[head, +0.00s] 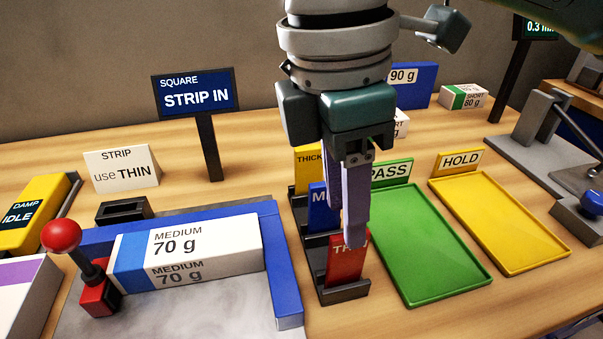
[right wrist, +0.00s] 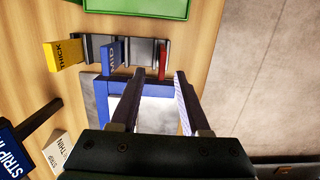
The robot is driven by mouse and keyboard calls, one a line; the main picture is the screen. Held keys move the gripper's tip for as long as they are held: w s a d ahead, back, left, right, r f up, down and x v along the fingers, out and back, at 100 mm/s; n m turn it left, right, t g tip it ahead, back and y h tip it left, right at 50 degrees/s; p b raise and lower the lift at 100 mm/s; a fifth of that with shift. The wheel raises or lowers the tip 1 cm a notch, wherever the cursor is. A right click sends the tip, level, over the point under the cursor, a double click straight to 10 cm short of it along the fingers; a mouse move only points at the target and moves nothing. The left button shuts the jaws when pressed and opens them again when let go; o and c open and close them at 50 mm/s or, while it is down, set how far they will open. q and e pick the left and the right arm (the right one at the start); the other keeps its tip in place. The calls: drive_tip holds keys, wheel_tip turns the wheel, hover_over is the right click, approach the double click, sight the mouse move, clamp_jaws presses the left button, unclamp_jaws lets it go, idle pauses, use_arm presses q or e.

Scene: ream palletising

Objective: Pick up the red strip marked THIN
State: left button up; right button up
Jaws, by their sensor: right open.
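The red strip marked THIN (head: 346,265) stands upright in the front slot of a dark rack (head: 343,292); part of its lettering is hidden by my finger. My right gripper (head: 355,238) points down over the strip, open and empty. In the right wrist view the red strip (right wrist: 163,59) shows edge-on, just beyond the gap between the open fingertips (right wrist: 160,72). I cannot tell whether a finger touches it. Behind it in the rack stand a blue strip (head: 319,207) marked MID and a yellow strip (head: 308,158) marked THICK. My left gripper is not in view.
A green PASS tray (head: 430,250) lies close right of the rack, with a yellow HOLD tray (head: 500,225) beyond. Left are a blue frame (head: 288,290), a MEDIUM 70 g ream (head: 205,247) and a red-knobbed lever (head: 62,237). A card (head: 122,170) reads "use THIN".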

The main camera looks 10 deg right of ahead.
sight(346, 264)
drive_tip(key=f, duration=0.4)
drive_tip(key=d+f, duration=0.1)
drive_tip(key=f, duration=0.1)
drive_tip(key=shift+s+f, duration=0.15)
drive_tip(key=shift+f, duration=0.25)
clamp_jaws()
